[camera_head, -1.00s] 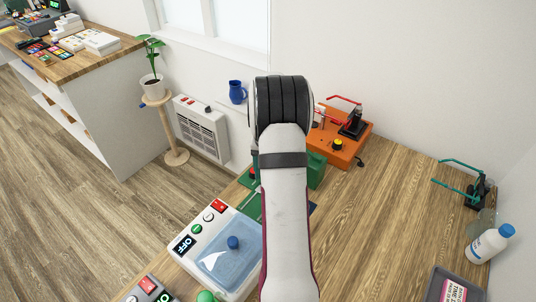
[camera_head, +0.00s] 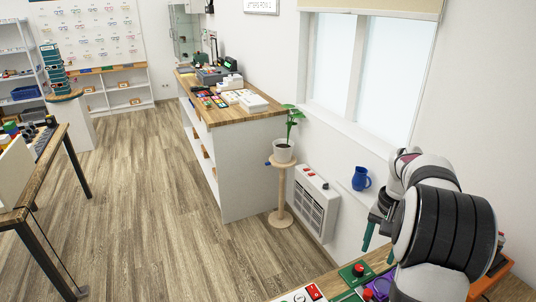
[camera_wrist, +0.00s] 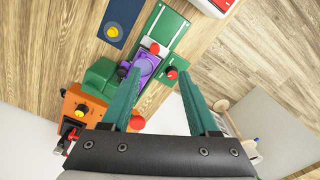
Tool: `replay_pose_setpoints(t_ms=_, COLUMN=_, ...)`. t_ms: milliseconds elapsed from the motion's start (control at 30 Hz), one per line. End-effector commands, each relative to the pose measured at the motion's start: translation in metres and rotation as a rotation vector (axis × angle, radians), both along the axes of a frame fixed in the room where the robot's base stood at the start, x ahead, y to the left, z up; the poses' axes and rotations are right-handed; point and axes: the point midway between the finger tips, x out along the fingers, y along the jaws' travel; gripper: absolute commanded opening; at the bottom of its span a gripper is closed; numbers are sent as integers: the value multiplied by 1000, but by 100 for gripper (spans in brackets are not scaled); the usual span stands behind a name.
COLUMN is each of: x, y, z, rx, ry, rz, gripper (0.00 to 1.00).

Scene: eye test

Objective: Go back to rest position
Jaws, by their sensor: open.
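My gripper (camera_head: 378,236) shows at the right of the head view, beside my dark-ringed arm joint. Its teal fingers point down and are partly hidden by the arm. In the wrist view my gripper (camera_wrist: 157,72) is open, with two teal fingers apart and nothing held between them. Beyond the fingers lie a green panel (camera_wrist: 166,28), a purple part (camera_wrist: 146,68) and a red knob (camera_wrist: 171,73). I cannot tell the exact height of the fingertips above them.
An orange box (camera_wrist: 84,106) and a blue panel with a yellow knob (camera_wrist: 112,31) are near the gripper. The wooden floor (camera_head: 150,190) is open.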

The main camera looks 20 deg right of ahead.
Motion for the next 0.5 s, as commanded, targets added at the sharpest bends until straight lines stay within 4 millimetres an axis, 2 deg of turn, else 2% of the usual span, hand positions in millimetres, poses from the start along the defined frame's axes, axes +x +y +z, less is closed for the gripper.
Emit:
replay_pose_setpoints(t_ms=67, x=11, y=51, z=20, rx=10, ry=-13, rz=70, gripper=60)
replay_pose_setpoints(t_ms=167, x=7, y=152, z=46, rx=38, ry=-29, rz=203, gripper=60)
replay_pose_setpoints(t_ms=200, x=-4, y=193, z=53, rx=53, ry=-33, rz=260, gripper=60)
replay_pose_setpoints(t_ms=267, x=-30, y=249, z=57, rx=75, ry=-38, rz=345, gripper=60)
replay_pose_setpoints(t_ms=300, x=-51, y=280, z=57, rx=89, ry=-40, rz=398, gripper=60)
replay_pose_setpoints(t_ms=400, x=-104, y=334, z=46, rx=122, ry=-37, rz=512, gripper=60)
replay_pose_setpoints(t_ms=500, x=-143, y=360, z=33, rx=146, ry=-32, rz=583, gripper=60)
